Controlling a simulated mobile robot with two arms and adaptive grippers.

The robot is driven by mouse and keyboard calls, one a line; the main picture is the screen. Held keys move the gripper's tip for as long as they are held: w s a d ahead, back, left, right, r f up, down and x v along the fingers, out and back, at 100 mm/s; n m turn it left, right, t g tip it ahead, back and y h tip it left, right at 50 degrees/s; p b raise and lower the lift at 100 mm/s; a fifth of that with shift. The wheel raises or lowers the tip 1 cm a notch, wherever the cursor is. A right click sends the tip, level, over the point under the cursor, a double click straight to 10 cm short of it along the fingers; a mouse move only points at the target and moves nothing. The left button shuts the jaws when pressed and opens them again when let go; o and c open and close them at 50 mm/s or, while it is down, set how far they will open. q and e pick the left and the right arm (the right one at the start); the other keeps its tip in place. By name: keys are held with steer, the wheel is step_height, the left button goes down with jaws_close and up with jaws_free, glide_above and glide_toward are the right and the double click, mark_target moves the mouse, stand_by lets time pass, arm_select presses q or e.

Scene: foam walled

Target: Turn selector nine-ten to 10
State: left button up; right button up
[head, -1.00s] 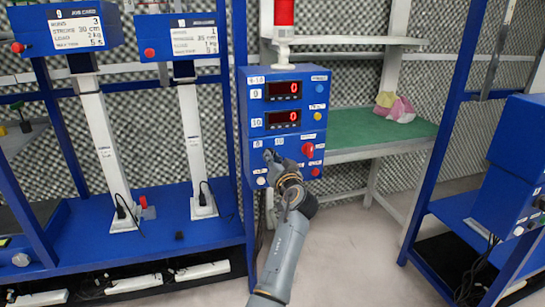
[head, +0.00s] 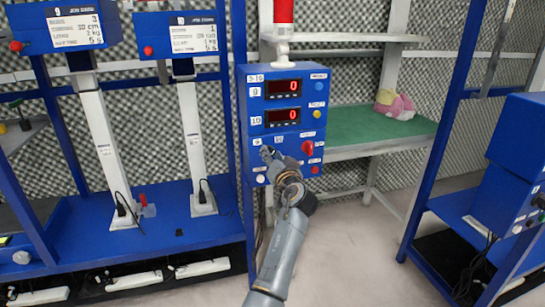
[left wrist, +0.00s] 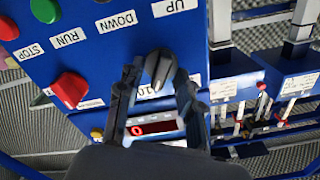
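The blue control box (head: 245,110) stands upright in the middle of the head view, with displays marked 9 and 10. The selector is a dark grey knob (left wrist: 160,70) on this panel, in the left wrist view, which sees the panel upside down. My left gripper (head: 266,153) is at the lower left of the panel and hides the knob in the head view. In the left wrist view its two fingers (left wrist: 158,82) stand open on either side of the knob; contact is not clear. A white label (left wrist: 150,91) beside the knob is partly covered by the fingers. My right gripper is not in view.
A red knob (left wrist: 70,90) sits near the selector. A green-topped bench (head: 400,128) stands behind right, blue frames left and right. The floor before the box is clear.

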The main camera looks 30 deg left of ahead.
arm_select(q)
steer(key=v, duration=0.7)
steer(key=shift+s+d, duration=0.15)
steer(key=shift+s, duration=0.05)
steer(key=shift+f, duration=0.15)
